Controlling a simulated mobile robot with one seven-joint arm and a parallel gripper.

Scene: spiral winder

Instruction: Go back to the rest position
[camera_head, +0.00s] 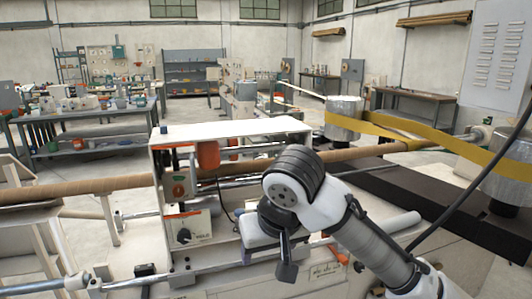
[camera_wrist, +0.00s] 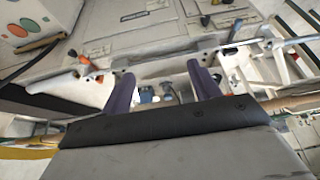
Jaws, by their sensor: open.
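My gripper (camera_wrist: 159,80) shows in the wrist view as two dark purple fingers held apart, with nothing between them. Machine parts show in the gap beyond the fingertips. In the head view my white arm comes in from the lower right and bends at a dark joint. My dark gripper (camera_head: 286,262) hangs down there, in front of the white winder housing (camera_head: 222,131). The head view does not show whether the fingers touch anything.
A brown tube (camera_head: 95,184) runs across the winder through the housing. Yellow belt (camera_head: 400,137) wraps metal drums (camera_head: 343,118) at right. A black cable (camera_head: 470,185) hangs near my arm. Cluttered workbenches (camera_head: 85,150) stand behind.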

